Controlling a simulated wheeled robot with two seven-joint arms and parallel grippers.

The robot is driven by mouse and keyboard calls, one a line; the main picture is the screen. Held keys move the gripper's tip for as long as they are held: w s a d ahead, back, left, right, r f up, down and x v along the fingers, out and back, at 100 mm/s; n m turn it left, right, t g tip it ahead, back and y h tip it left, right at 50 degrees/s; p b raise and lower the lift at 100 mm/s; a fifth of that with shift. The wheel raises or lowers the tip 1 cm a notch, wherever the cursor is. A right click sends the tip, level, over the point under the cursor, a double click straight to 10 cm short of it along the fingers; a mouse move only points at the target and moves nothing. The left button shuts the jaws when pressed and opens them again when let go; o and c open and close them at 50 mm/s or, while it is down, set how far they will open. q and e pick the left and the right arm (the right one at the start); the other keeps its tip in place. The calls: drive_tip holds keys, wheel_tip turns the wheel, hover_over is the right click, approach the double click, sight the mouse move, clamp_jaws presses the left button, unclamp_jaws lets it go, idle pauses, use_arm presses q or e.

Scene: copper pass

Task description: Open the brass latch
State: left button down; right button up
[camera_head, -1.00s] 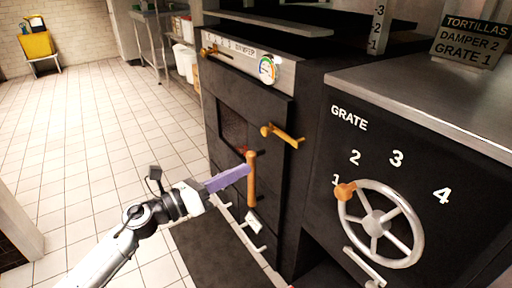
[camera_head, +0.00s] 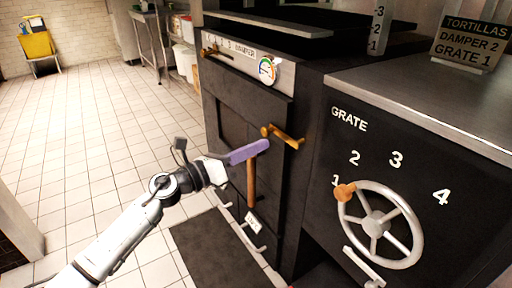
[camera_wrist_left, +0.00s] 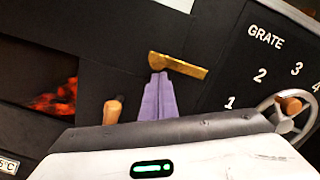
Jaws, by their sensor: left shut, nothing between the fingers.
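The brass latch (camera_head: 284,138) is a short golden bar on the right edge of the black oven door (camera_head: 225,108), sloping down to the right. In the left wrist view the latch (camera_wrist_left: 180,66) lies just beyond my fingertips. My left gripper (camera_head: 264,147) has purple fingers, shut and empty, with the tips just below the latch's left end. In the left wrist view the fingers (camera_wrist_left: 158,80) point up at the latch's left part. I cannot tell whether they touch it. My right gripper is not in view.
A wooden upright handle (camera_head: 251,185) stands just below my left fingers. A grate wheel (camera_head: 411,222) with a wooden knob is on the panel at right. Glowing embers (camera_wrist_left: 58,97) show in the left wrist view. Tiled floor (camera_head: 95,150) is clear at left.

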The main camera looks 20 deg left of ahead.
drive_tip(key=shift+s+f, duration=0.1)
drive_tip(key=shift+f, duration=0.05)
use_arm(q)
drive_tip(key=m, duration=0.1)
drive_tip(key=r+m+b, duration=0.1)
drive_tip(key=r+m, duration=0.1)
drive_tip(key=shift+w+a+b, duration=0.2)
drive_tip(key=shift+a+b, duration=0.05)
drive_tip(key=shift+b, duration=0.1)
drive_tip(key=shift+r+m, duration=0.3)
drive_tip(key=shift+m, duration=0.4)
drive_tip(key=s+d+r+m, duration=0.1)
drive_tip(key=d+r+m, duration=0.1)
drive_tip(key=m, duration=0.5)
drive_tip(key=s+d+r+m+g+h+b, duration=0.1)
drive_tip(key=s+d+r+m, duration=0.1)
drive_tip(key=r+m, duration=0.3)
drive_tip(key=shift+m+g, duration=0.3)
drive_tip(key=shift+m, duration=0.6)
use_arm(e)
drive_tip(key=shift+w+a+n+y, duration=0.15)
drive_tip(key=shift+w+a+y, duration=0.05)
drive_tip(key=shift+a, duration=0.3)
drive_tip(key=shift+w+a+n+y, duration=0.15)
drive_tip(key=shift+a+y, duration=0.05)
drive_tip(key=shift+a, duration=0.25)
